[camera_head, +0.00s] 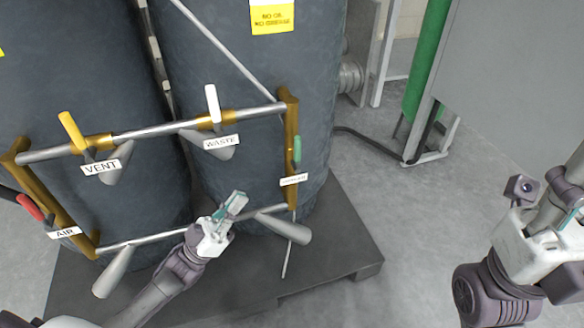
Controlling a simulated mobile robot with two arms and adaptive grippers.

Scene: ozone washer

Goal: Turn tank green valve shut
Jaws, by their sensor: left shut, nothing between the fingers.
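The green valve handle (297,149) stands upright on the right-hand brass upright of the pipe frame, above a small white label (294,180) too small to read. Two large dark tanks (245,70) stand behind the frame. My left gripper (235,203) is shut and empty in front of the frame's lower pipe, below and left of the green handle and apart from it. My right gripper (522,192) is at the right edge, far from the valve; its fingers do not show clearly enough to judge.
A yellow VENT handle (72,131), a white WASTE handle (213,104) and a red AIR handle (30,207) are on the same frame. Grey cones stick out from its pipes. A dark pallet (345,250) lies beneath. Grey floor (400,210) is clear between pallet and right arm.

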